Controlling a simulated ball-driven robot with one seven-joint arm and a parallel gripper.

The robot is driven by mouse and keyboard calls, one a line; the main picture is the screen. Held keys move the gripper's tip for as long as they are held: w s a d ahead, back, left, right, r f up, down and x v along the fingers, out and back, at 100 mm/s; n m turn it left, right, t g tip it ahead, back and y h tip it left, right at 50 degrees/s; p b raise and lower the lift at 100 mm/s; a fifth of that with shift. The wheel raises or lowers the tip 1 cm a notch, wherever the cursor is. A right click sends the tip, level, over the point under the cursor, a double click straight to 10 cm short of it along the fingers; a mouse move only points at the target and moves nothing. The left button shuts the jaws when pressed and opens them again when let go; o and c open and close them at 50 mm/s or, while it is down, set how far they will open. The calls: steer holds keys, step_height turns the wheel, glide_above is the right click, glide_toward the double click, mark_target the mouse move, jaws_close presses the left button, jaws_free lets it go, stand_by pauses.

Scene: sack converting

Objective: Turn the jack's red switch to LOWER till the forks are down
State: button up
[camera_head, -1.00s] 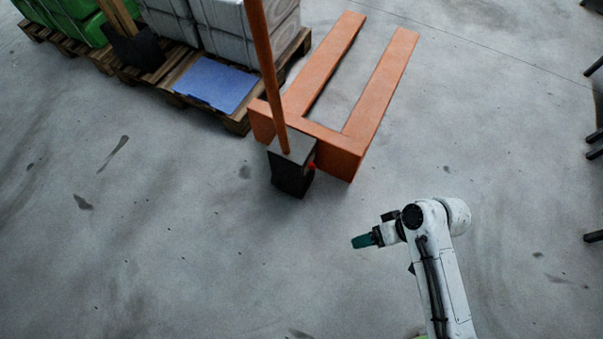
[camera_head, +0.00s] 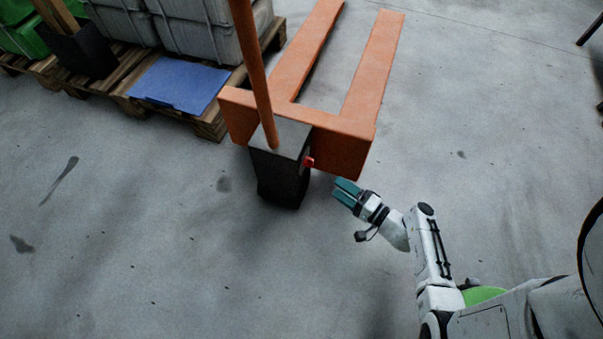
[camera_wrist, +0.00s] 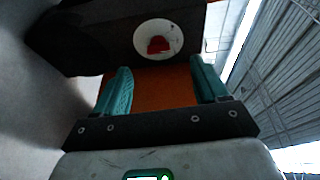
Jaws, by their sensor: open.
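The orange pallet jack (camera_head: 340,122) stands on the floor with its two forks pointing away from me. Its dark pump box (camera_head: 280,178) is at the near end, at the foot of the orange handle. The red switch (camera_head: 308,162) sits on the right side of that box. In the wrist view the red switch (camera_wrist: 159,45) shows on a pale round plate (camera_wrist: 143,39), ahead of my fingers. My gripper (camera_head: 344,190) is open and empty, to the right of and below the switch, apart from it. In the wrist view its teal fingers (camera_wrist: 163,85) are spread. How high the forks stand is unclear.
A wooden pallet (camera_head: 210,122) with grey wrapped loads (camera_head: 205,35) and a blue sheet (camera_head: 180,84) lies left of the jack. A black bin (camera_head: 85,52) stands further left. The floor in front and to the right is clear.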

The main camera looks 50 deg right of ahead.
mark_target(312, 165)
steer(key=shift+m+h, duration=0.5)
steer(key=w, duration=0.3)
steer(key=w+d+b, duration=0.1)
steer(key=w, duration=0.3)
steer(key=w+f+b, duration=0.1)
steer(key=w, duration=0.3)
steer(key=shift+d, duration=0.25)
steer(key=c, duration=1.1)
steer(key=shift+o, duration=0.2)
